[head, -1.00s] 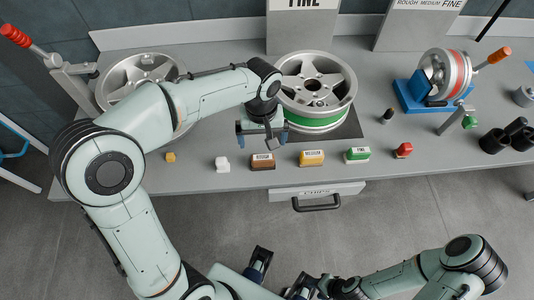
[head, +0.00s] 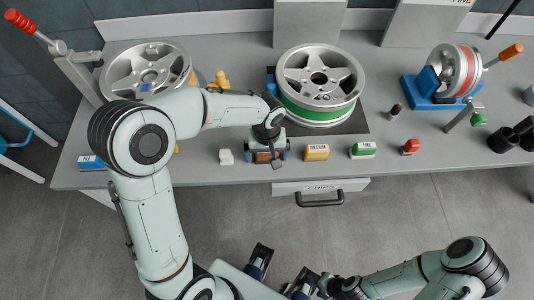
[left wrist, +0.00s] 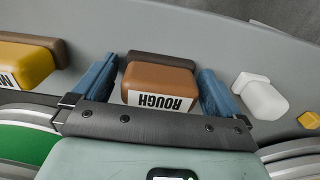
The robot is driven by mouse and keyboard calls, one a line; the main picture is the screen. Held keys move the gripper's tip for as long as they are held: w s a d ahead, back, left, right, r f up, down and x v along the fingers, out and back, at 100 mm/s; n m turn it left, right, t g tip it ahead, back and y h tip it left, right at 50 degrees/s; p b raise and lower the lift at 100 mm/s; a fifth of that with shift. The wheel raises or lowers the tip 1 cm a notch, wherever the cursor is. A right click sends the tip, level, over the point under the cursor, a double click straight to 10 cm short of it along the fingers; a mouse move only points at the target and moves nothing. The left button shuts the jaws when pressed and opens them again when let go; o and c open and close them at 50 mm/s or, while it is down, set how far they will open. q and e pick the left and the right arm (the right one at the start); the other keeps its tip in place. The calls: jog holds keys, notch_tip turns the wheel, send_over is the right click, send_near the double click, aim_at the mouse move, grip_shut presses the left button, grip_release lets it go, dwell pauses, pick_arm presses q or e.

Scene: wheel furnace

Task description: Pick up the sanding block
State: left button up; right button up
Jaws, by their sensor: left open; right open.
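Three labelled sanding blocks stand in a row near the bench's front edge. The brown ROUGH block (head: 262,157) is under my left gripper (head: 266,152). In the left wrist view the ROUGH block (left wrist: 160,82) sits between the two blue fingers of my left gripper (left wrist: 158,88), which is open, with a gap showing on each side. The yellow MEDIUM block (head: 316,152) and the green FINE block (head: 361,150) stand to the right. The MEDIUM block also shows in the left wrist view (left wrist: 25,62). My right gripper (head: 281,273) is open and empty, low in front of the bench.
A wheel with a green band (head: 318,85) stands close behind the blocks. A white knob-like piece (head: 226,157) is just left of the ROUGH block, and a red one (head: 410,146) is right of FINE. A drawer handle (head: 320,198) juts from the bench front.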

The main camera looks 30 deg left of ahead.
pick_arm(q)
jog(key=c, duration=1)
jog(key=shift+c, duration=0.2)
jog(key=shift+r, duration=0.15)
notch_tip(320, 180, up, 20)
jog(key=p, duration=0.3)
